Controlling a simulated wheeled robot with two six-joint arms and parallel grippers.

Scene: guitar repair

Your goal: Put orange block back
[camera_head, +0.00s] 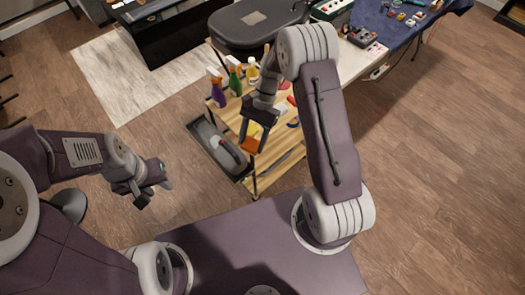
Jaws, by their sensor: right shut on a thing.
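The orange block (250,145) is held between the fingertips of my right gripper (254,138). The gripper is shut on it and points down, in front of the wooden shelf unit (275,160). From this view I cannot tell whether the block touches a shelf. My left gripper (155,193) is at the left, over the floor and away from the shelf unit. Its fingers are small and angled, so its opening is unclear.
Spray bottles (217,90) and a yellow bottle (252,70) stand on the upper shelf. A grey tray (205,140) with a tool is left of the unit. A black guitar case (250,22) lies behind. The wooden floor (430,190) at right is clear.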

